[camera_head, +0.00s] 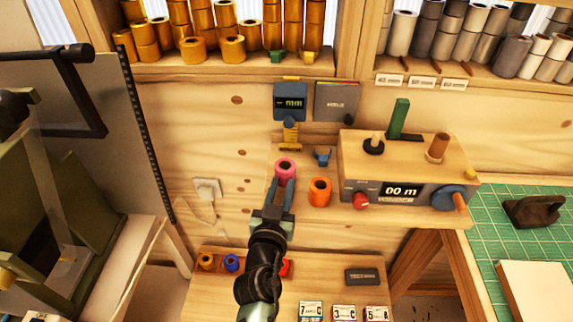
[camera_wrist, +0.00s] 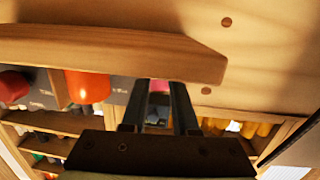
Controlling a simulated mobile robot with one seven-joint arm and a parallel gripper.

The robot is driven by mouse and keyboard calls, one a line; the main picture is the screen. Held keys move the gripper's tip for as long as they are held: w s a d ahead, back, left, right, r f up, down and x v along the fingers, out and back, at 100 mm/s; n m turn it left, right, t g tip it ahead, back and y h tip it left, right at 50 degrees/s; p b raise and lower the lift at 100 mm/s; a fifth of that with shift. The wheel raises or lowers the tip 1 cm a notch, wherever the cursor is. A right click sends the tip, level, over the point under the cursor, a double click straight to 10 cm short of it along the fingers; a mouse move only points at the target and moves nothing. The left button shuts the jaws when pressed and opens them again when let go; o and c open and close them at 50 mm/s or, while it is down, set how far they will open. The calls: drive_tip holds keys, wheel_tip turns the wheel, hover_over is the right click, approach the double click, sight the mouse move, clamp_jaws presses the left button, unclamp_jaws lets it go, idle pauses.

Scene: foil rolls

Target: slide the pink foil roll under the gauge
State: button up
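The pink foil roll (camera_head: 285,167) stands near the left end of a wooden wall shelf. The gauge looks to be the blue display unit (camera_head: 290,101) on the wall behind it, with a yellow part below; the roll is in front of and below it. My gripper (camera_head: 281,183) reaches to the roll from the front, its two fingers apart. In the wrist view, a bit of the pink roll (camera_wrist: 160,86) fills the gap between the fingertips (camera_wrist: 161,92). I cannot tell whether the fingers press on it.
An orange roll (camera_head: 319,191) stands close to the right of my fingers. Beyond it is a wooden unit with a display (camera_head: 402,191) and red knob. A small blue item (camera_head: 322,156) sits behind, right of the pink roll. Below is a lower bench (camera_head: 215,292).

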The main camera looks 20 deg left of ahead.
sight(284, 176)
drive_tip(key=shift+r+b+x, duration=0.2)
drive_tip(key=shift+b+x, duration=0.35)
drive_tip(key=shift+x, duration=1.1)
drive_tip(key=shift+r+b+x, duration=0.15)
drive_tip(key=shift+b+x, duration=0.4)
drive_tip(key=shift+x, duration=1.1)
drive_tip(key=shift+f+v, duration=0.2)
drive_tip(key=shift+v, duration=1.55)
drive_tip(key=shift+f+v, duration=0.2)
drive_tip(key=shift+v, duration=1.5)
